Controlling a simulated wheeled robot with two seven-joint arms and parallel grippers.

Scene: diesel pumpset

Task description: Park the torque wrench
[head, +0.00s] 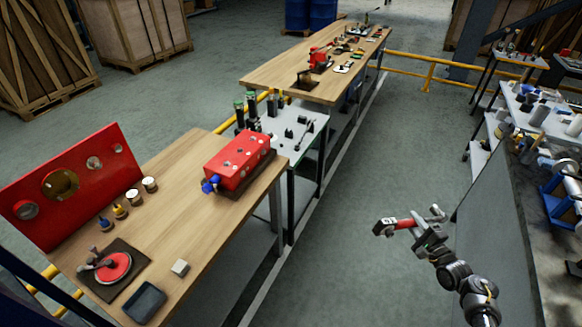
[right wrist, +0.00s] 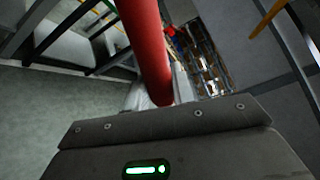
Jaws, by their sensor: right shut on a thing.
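My right gripper (head: 421,230) is shut on a red-handled tool, which I take for the torque wrench (head: 404,224). It is held in the air over the open floor, right of the benches. My left gripper is not in view. I cannot make out an empty parking place for the wrench.
A wooden bench (head: 190,240) at left bears a red engine block (head: 238,160) and a red panel (head: 70,185). A grey table (head: 300,118) and a far wooden bench (head: 270,75) follow. Cluttered tables (head: 515,105) stand at right. The grey floor (head: 350,270) between is clear.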

